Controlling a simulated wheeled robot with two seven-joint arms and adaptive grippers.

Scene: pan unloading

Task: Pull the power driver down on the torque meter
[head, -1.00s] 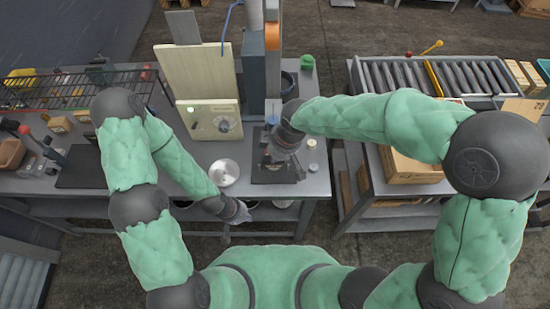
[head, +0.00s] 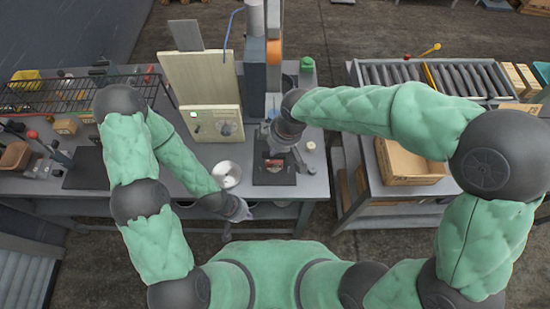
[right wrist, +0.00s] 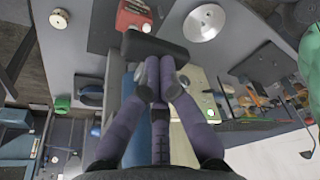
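The torque meter (head: 273,163) is a small red device on a black pad, partly covered by my right gripper. It also shows in the right wrist view (right wrist: 133,14), with a row of light marks. The tall blue-grey and orange unit behind it seems to be the power driver (head: 255,72). A black bar (right wrist: 152,46), perhaps its handle, lies just past my right fingertips. My right gripper (head: 283,140) is over the pad; its fingertips are close together, but I cannot tell if they touch the bar. My left gripper (head: 240,212) hangs at the bench's front edge, its fingers too small to read.
A shiny round dish (head: 226,174) stands left of the pad. A pale control box (head: 212,124) with a green light is behind it. A small white cylinder (head: 310,146) is at the right. A wire rack (head: 75,92) stands at the left, a cardboard box (head: 410,165) at the right.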

